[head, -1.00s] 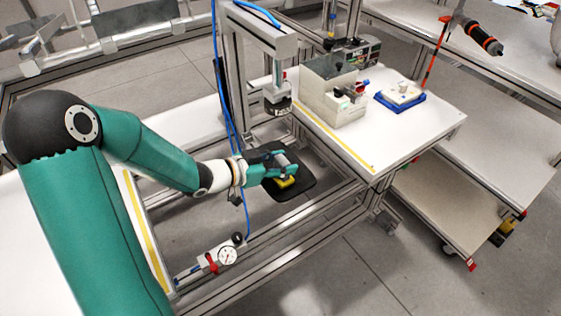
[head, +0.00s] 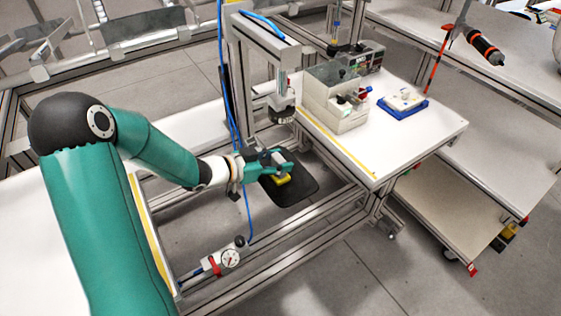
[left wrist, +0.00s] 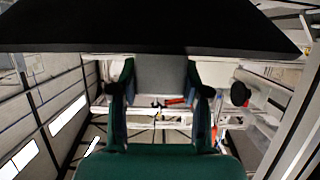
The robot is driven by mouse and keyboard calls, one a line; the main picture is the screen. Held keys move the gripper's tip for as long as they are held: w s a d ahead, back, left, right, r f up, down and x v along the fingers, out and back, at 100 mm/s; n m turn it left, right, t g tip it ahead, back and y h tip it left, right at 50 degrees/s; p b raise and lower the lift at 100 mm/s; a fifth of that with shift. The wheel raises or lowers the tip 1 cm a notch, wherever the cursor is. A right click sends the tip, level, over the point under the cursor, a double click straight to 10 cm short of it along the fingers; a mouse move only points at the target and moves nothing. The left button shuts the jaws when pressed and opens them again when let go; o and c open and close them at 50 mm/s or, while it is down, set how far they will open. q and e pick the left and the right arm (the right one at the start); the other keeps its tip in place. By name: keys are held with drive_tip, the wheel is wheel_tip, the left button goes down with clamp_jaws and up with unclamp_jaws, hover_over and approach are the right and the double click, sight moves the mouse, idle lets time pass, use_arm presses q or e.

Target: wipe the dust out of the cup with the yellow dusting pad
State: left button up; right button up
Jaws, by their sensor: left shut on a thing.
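My left gripper (head: 283,168) is shut on the yellow dusting pad (head: 283,180), which shows as a small yellow strip below the fingers. They are over the dark, round-cornered piece (head: 300,190) beside the frame; I cannot tell whether the pad touches it. In the left wrist view, a grey block (left wrist: 160,74) sits between the two fingers, with a broad black surface across the top. I cannot tell for sure which part is the cup, and no dust can be made out. My right gripper is not in view.
A press head (head: 281,107) on an aluminium frame stands just behind the gripper, with blue hoses close by. A white table (head: 400,150) at right bears a grey box unit (head: 335,105) and a blue tray (head: 405,112). A dial gauge (head: 231,258) is in front.

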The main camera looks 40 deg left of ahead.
use_arm(q)
drive_tip(key=shift+a, duration=0.15)
drive_tip(key=shift+r+p, duration=2.05)
drive_tip(key=shift+r, duration=0.15)
drive_tip(key=shift+s+d+f+b, duration=0.1)
drive_tip(key=shift+d+b, duration=0.25)
drive_tip(key=shift+d, duration=0.15)
drive_tip(key=s+d+b, duration=0.2)
drive_tip(key=d+b, duration=0.3)
drive_tip(key=d, duration=0.1)
drive_tip(key=s+d+b, duration=0.3)
drive_tip(key=d+b, duration=0.3)
drive_tip(key=d, duration=0.1)
drive_tip(key=shift+s, duration=0.3)
